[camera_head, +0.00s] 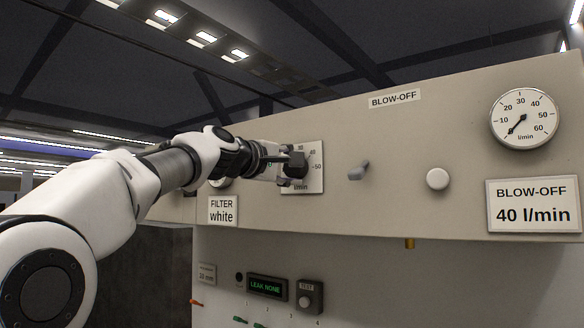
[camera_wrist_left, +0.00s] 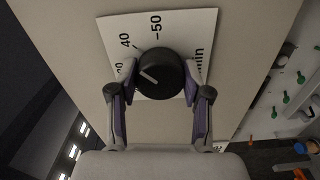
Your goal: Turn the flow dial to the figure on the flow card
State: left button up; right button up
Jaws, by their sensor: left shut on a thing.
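The flow dial is a black round knob (camera_wrist_left: 157,74) on a white scale plate (camera_wrist_left: 178,30) marked with 40, 50 and l/min. In the head view the knob (camera_head: 296,165) is partly covered by my left gripper (camera_head: 287,167). My left gripper (camera_wrist_left: 158,88) is shut on the knob, one finger on each side. The knob's white line slants toward the upper left in the wrist view, seemingly between the partly hidden 30 and the 40. The flow card (camera_head: 533,205) at right reads BLOW-OFF 40 l/min. My right gripper is not in view.
A round gauge (camera_head: 524,118) above the card has its needle below 10. A FILTER white card (camera_head: 222,210) is below left. A lower panel has a LEAK NONE display (camera_head: 267,287).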

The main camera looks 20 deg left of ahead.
pick_arm(q)
jog(key=o, duration=1.2)
jog(key=shift+c, duration=0.2)
jog(key=shift+w, duration=0.15)
